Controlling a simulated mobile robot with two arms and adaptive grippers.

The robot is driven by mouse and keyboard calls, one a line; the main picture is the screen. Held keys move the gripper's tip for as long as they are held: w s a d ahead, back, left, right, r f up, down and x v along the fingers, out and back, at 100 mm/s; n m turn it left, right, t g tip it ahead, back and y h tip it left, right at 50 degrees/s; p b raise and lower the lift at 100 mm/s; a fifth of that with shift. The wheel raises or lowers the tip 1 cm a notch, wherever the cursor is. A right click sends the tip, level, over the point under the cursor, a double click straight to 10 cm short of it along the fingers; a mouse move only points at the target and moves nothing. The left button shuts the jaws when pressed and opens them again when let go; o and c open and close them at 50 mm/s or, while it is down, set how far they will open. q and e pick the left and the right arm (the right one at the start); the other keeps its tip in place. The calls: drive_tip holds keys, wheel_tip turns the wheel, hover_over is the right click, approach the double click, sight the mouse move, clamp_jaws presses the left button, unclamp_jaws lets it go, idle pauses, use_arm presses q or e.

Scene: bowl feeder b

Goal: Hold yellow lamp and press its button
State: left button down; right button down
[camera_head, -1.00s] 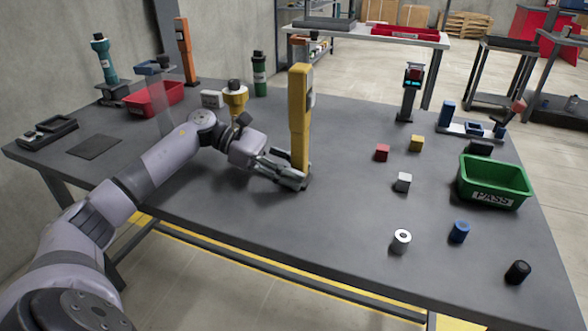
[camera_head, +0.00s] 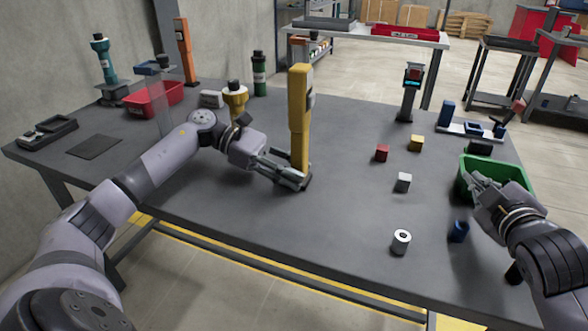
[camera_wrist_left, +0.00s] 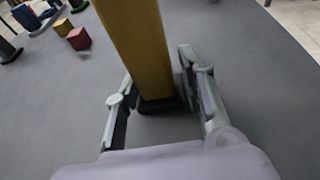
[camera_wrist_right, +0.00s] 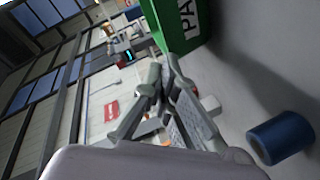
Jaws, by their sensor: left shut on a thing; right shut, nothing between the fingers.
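The yellow lamp (camera_head: 300,115) is a tall upright post on a dark base, standing on the table in the middle of the head view. My left gripper (camera_head: 298,181) is shut on its lower part, just above the base. The left wrist view shows the yellow post (camera_wrist_left: 140,45) between the two fingers (camera_wrist_left: 158,100). No button can be made out clearly on the lamp. My right gripper (camera_head: 478,187) is shut and empty, in front of the green bin at the right. The right wrist view shows its fingertips together (camera_wrist_right: 162,75).
The green bin (camera_head: 512,172) stands at the right, partly hidden by my right gripper. Red (camera_head: 381,153), yellow (camera_head: 416,143) and white (camera_head: 403,182) cubes lie between it and the lamp. A white cylinder (camera_head: 401,243) and a blue cylinder (camera_head: 459,231) are nearer the front edge.

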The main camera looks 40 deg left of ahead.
sight(311, 100)
use_arm(q)
drive_tip(key=shift+f, duration=0.1)
use_arm(e)
drive_tip(key=s+a+r+n+g+y, duration=0.1)
drive_tip(key=s+a+r+n+y, duration=0.1)
drive_tip(key=a, duration=0.6)
drive_tip(key=s+a+r+n+g+y, duration=0.1)
drive_tip(key=s+a+r+y, duration=0.3)
drive_tip(key=a, duration=0.5)
drive_tip(key=s+a+r+n+g+y, duration=0.2)
drive_tip(key=a+r, duration=0.3)
drive_tip(key=a, duration=0.4)
drive_tip(key=shift+s+n+y, duration=0.3)
drive_tip(key=shift+s+y, duration=0.3)
drive_tip(key=shift+s, duration=0.05)
drive_tip(key=shift+a, duration=0.15)
drive_tip(key=shift+s+a, duration=0.1)
drive_tip(key=shift+a, duration=0.2)
drive_tip(key=shift+s+a+g, duration=0.15)
drive_tip(key=shift+a+g, duration=0.15)
drive_tip(key=shift+a, duration=0.05)
drive_tip(key=shift+w+d, duration=0.25)
drive_tip(key=shift+d, duration=0.5)
